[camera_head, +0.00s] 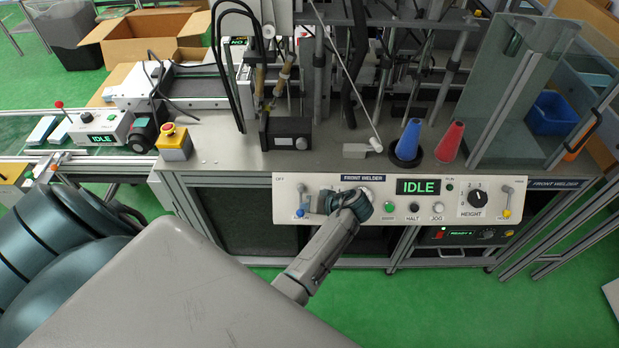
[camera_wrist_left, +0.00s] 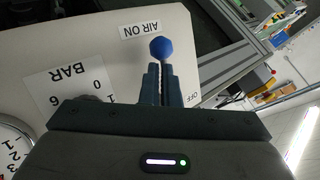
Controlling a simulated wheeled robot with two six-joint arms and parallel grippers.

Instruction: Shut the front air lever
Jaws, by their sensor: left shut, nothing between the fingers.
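The front air lever (camera_head: 300,203), with a blue knob, is at the left end of the front welder panel (camera_head: 462,216). Its knob points down, away from the OFF label at the top. In the left wrist view the blue knob (camera_wrist_left: 161,48) shows near the AIR ON label, just beyond my fingertips. My left gripper (camera_head: 323,203) is shut and empty, just right of the lever; it also shows in the left wrist view (camera_wrist_left: 161,82). I cannot tell whether it touches the lever. The gripper hides part of the panel. My right gripper is not in view.
The panel also carries a green button (camera_head: 389,206), HALT (camera_head: 413,208) and JOG buttons, a height dial (camera_head: 477,198) and a yellow-knobbed lever (camera_head: 507,203). Its display (camera_head: 418,187) reads IDLE. A pressure gauge (camera_wrist_left: 14,150) is at the wrist view's left edge. Blue and red cones stand on the bench above.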

